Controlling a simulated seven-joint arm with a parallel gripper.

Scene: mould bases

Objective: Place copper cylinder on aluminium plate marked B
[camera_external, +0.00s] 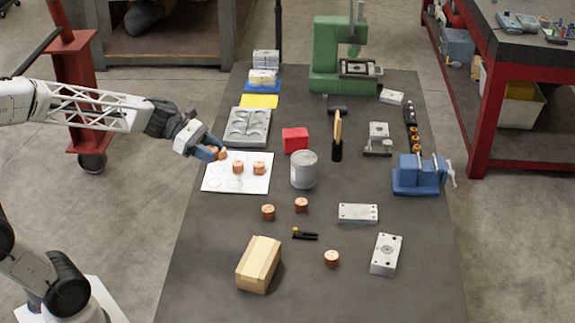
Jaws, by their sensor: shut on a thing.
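My gripper (211,153), with blue fingers, is at the left edge of the white sheet (211,184) and is shut on a copper cylinder (221,154), partly hidden by the fingers. I cannot tell whether that cylinder still touches the sheet. Two more copper cylinders stand on the sheet, one in the middle (238,167) and one to the right (260,168). Two aluminium plates with holes lie on the right of the table, one farther back (358,213) and one nearer (386,255). Their markings are too small to read, so I cannot tell which is B.
Loose copper cylinders (268,212) (301,205) (331,258) stand on the dark table. A grey can (304,170), red box (295,139), hammer (337,138), blue vise (420,175) and cardboard box (259,264) are obstacles. The table's near part is mostly bare.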

